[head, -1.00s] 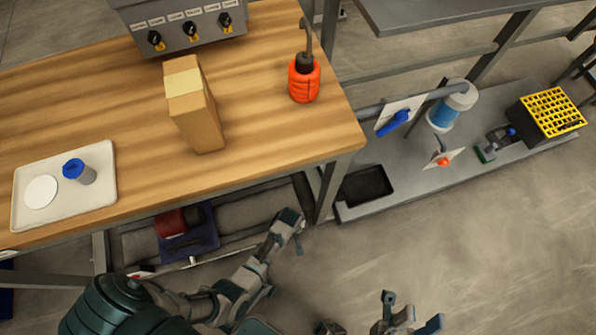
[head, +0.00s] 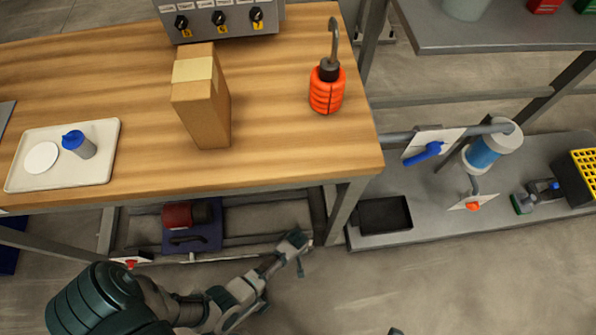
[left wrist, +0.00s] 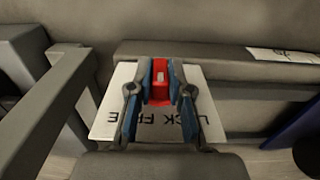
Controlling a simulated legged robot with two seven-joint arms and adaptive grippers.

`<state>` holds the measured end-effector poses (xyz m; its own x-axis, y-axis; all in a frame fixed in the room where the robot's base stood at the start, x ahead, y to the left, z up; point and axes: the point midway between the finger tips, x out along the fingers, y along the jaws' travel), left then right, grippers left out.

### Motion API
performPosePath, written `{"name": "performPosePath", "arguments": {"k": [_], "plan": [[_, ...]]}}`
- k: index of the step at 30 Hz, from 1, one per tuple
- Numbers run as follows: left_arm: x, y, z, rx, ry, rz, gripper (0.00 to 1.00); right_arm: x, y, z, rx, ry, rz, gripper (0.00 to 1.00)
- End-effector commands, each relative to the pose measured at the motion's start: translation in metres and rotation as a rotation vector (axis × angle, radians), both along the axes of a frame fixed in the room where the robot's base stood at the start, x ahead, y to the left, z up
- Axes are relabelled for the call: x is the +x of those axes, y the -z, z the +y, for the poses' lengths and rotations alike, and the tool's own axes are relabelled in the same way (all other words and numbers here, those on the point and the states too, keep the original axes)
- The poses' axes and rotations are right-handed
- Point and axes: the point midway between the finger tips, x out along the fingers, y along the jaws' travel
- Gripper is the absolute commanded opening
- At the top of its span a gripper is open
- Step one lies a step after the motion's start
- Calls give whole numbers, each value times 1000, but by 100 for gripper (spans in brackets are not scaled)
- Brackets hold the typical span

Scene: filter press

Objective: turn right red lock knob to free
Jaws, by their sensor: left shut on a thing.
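In the left wrist view the red lock knob (left wrist: 160,79) sits on a white plate (left wrist: 103,101) lettered LOCK and FREE, partly covered by my fingers. My left gripper (left wrist: 160,92) is shut on this knob, one finger on each side. The knob's long side runs up and down in that picture; I cannot tell which end points. In the head view my left gripper (head: 297,243) is low at the front of the bench frame, near its right leg, and hides the knob. Another red knob (head: 130,264) shows at the left of the frame. Only a tip of my right gripper (head: 395,331) shows.
The wooden bench (head: 275,150) overhangs the lower frame. A red and blue pump unit (head: 190,222) sits under it. A black tray (head: 384,214) lies on the low platform at right. The floor in front is clear.

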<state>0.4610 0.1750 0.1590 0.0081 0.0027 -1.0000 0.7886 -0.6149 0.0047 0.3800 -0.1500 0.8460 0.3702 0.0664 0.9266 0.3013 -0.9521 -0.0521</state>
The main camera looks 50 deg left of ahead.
Motion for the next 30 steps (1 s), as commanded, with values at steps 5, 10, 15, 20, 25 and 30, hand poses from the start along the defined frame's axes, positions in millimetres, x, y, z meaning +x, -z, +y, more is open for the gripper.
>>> {"name": "performPosePath", "arguments": {"k": [5,10,15,20,25,30], "plan": [[3,1,-7,29,4,55,0,0,2,0,-2,0,2,40],[4,6,-9,141,3,201,0,3,1,3,3,-2,-26,40],[4,6,-9,212,1,285,0,3,-2,3,1,-3,-61,40],[7,2,-8,224,-1,292,0,2,-6,4,0,-3,-68,40],[7,2,-9,221,-1,290,0,3,-5,4,0,-3,-66,40],[7,1,-8,222,-2,290,44,6,-3,4,-1,-3,-60,40]]}}
